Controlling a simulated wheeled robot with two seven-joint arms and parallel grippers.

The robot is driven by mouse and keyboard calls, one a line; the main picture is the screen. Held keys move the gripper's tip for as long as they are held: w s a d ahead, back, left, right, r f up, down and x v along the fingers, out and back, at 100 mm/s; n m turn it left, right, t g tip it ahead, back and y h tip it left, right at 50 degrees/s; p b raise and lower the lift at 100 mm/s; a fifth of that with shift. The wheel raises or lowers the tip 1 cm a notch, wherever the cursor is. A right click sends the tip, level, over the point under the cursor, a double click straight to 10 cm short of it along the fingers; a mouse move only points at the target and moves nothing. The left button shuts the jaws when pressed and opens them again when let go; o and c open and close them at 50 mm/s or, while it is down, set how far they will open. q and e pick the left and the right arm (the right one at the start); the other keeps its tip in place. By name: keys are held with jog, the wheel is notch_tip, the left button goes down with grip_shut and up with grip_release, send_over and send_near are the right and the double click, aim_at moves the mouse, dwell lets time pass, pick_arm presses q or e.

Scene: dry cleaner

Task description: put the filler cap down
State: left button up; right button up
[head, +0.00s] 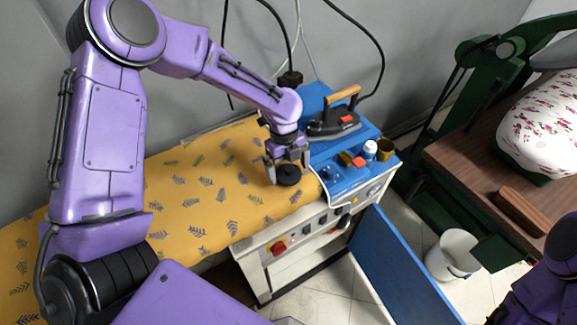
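The filler cap (289,176) is a round black disc in the head view, at the right end of the yellow leaf-patterned ironing board. My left gripper (288,171) points down over the board, with one finger on each side of the cap and closed against it. I cannot tell whether the cap's underside touches the cloth. My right arm shows only as a purple and dark part at the lower right corner; its gripper is not in view.
A blue shelf (343,183) right of the board bears an iron (333,121), a white bottle (370,149), a brass-coloured cup (385,151) and small red and yellow items. The ironing board (215,190) has free cloth left of the cap. A white bin (452,255) stands on the floor.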

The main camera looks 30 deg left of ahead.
pick_arm(q)
notch_tip(320, 180, up, 12)
jog(key=w+a+b, duration=0.1)
jog(key=b, duration=0.1)
jog(key=shift+a, duration=0.3)
dwell(0.4)
